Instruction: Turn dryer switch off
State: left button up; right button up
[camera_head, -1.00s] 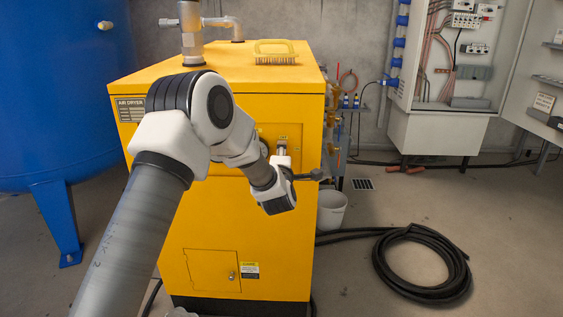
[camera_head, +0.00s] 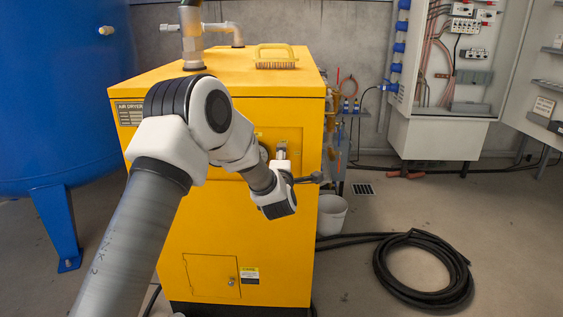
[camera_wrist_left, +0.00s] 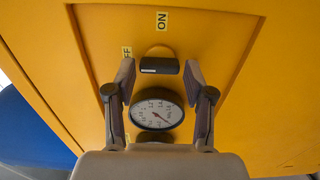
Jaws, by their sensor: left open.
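The yellow air dryer (camera_head: 215,245) stands in the middle of the head view. In the left wrist view its black switch knob (camera_wrist_left: 160,66) sits on the yellow panel. An ON label (camera_wrist_left: 161,22) is above the knob and an OFF label (camera_wrist_left: 127,53) is to its left, partly covered by a finger. The knob has a white mark at its left end; I cannot tell which label it points to. My left gripper (camera_wrist_left: 160,75) is open, with one finger on each side of the knob; contact is unclear. My arm hides the switch in the head view. My right gripper is out of view.
A round gauge (camera_wrist_left: 157,113) lies below the knob, between the fingers. A brush (camera_head: 276,58) lies on the dryer top. A blue tank (camera_head: 60,100) stands at left.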

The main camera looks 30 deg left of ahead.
pick_arm(q)
jog(key=v, duration=1.2)
jog(key=shift+a, duration=0.1)
